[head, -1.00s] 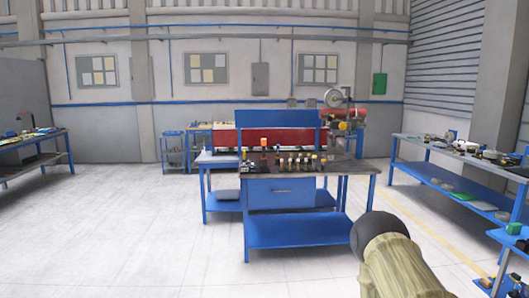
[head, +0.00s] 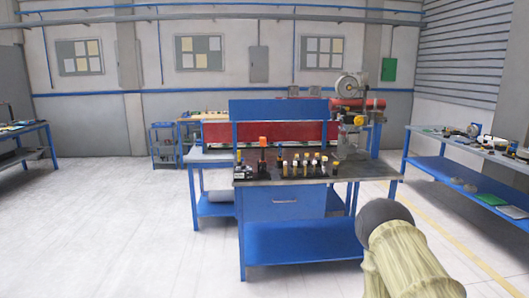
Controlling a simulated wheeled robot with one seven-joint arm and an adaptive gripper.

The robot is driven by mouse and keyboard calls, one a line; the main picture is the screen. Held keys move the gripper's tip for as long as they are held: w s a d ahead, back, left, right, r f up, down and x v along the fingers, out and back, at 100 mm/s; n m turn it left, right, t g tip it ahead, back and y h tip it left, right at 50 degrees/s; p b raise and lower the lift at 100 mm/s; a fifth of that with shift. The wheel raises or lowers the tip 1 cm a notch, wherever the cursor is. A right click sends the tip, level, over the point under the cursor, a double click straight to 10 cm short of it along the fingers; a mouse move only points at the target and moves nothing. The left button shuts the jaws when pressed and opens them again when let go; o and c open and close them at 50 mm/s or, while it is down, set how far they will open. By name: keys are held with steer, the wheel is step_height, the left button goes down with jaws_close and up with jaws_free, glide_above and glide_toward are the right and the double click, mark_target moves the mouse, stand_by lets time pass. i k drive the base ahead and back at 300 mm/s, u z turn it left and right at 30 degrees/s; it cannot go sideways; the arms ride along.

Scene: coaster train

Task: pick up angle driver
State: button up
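Several small tools (head: 310,165) stand in a row on the dark top of the blue workbench (head: 376,170) ahead of me. Most are black with yellow or tan parts. A taller one with an orange top (head: 263,142) stands to the left of the row, and a low black one (head: 245,171) lies at the left end. They are too small to tell which is the angle driver. Part of my arm shows at the lower right, but my gripper is not in view.
A blue table with a long red machine (head: 215,133) stands behind the workbench. A grey machine (head: 352,118) rises at the bench's back right. Blue tables with items stand at far left (head: 30,128) and right (head: 430,131). The pale floor (head: 120,230) in front and left is clear.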

mark_target(262, 140)
steer(key=u, duration=0.35)
steer(key=i, duration=3.55)
steer(key=z, duration=0.25)
